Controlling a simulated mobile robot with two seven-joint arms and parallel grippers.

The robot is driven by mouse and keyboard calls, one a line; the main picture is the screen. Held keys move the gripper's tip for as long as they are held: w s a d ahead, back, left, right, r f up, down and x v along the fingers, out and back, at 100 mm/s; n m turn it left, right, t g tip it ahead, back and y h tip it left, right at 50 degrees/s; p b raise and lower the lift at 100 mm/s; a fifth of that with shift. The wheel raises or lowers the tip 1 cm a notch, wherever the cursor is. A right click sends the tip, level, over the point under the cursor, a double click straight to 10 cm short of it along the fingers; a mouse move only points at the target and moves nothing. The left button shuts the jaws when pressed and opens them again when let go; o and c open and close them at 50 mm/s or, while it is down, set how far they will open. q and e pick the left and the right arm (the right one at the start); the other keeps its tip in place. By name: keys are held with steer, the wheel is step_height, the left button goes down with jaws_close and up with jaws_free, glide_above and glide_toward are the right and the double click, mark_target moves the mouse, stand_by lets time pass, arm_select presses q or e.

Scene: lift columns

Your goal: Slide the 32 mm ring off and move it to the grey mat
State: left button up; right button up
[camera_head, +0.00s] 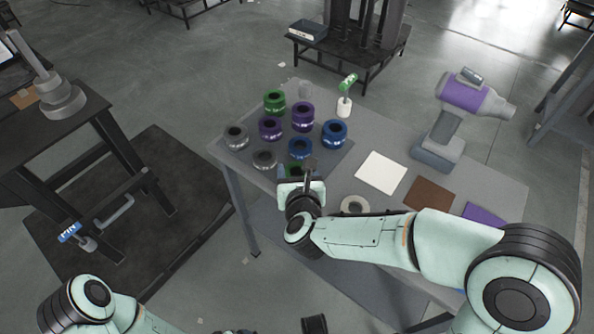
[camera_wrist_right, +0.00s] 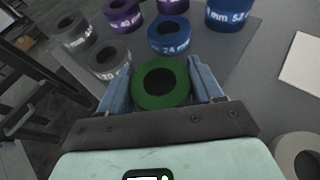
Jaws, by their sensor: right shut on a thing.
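My right gripper (camera_head: 295,173) is shut on a green ring, with one blue finger on each side of it. The green ring (camera_wrist_right: 161,83) fills the space between the fingers in the right wrist view; its number is not readable. Rings stand in rows beyond it: grey (camera_head: 236,137), purple (camera_head: 271,128), blue (camera_head: 300,147) and another green one (camera_head: 274,100). Some labels show in the wrist view, such as 24 mm on a blue ring (camera_wrist_right: 169,38). They stand on a darker grey mat (camera_head: 326,160). I cannot tell which ring is 32 mm.
White (camera_head: 381,172), brown (camera_head: 428,195) and purple (camera_head: 484,214) squares lie to the right. A pale ring (camera_head: 354,205) lies near my right arm. A purple and grey tool (camera_head: 459,112) stands at the right back. A green-topped white item (camera_head: 345,97) stands behind the rings.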

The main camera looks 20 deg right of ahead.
steer(key=o, duration=1.3)
steer(key=shift+c, duration=0.2)
steer(key=shift+s, duration=0.1)
arm_select(q)
steer(key=shift+g, duration=0.5)
steer(key=s+r+p, duration=0.1)
steer(key=s+d+r+p, duration=0.1)
steer(key=s, duration=0.1)
steer(key=shift+d+r, duration=0.15)
steer(key=shift+r, duration=0.05)
arm_select(e)
steer(key=v, duration=1.3)
steer(key=shift+s+r, duration=0.1)
